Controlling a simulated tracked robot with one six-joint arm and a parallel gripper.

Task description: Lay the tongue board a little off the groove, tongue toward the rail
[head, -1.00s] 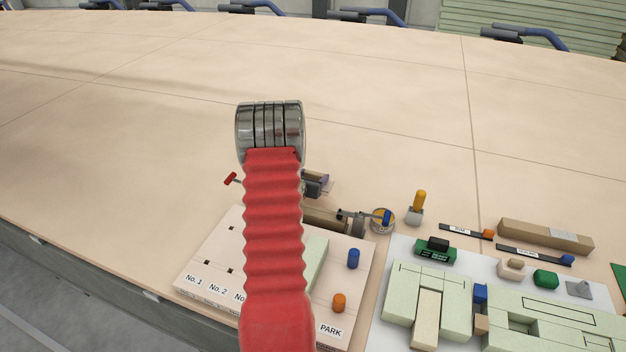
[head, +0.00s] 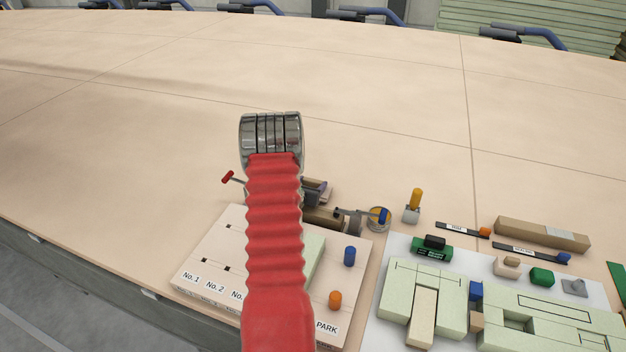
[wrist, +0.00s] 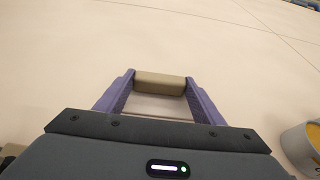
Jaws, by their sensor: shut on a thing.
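My gripper (wrist: 160,88) is shut on a brown-beige block (wrist: 160,83), held crosswise between its two purple fingertips. This may be the tongue board; no tongue can be made out on it. Bare pale tabletop shows around and beyond it in the wrist view. In the head view my red-sleeved arm hides most of the gripper; a dark part of it (head: 316,193) shows to the right of the sleeve. A brown strip (head: 323,217) beside a metal clamp lies just below it, partly hidden. I cannot tell the groove or rail.
A pale board labelled No. 1, No. 2 and PARK (head: 208,257) lies in front, with blue (head: 350,256) and orange (head: 335,300) pegs. A yellow-filled tin (head: 379,224) stands to the right. Light green pieces (head: 455,290) crowd the right front. The far tabletop is clear.

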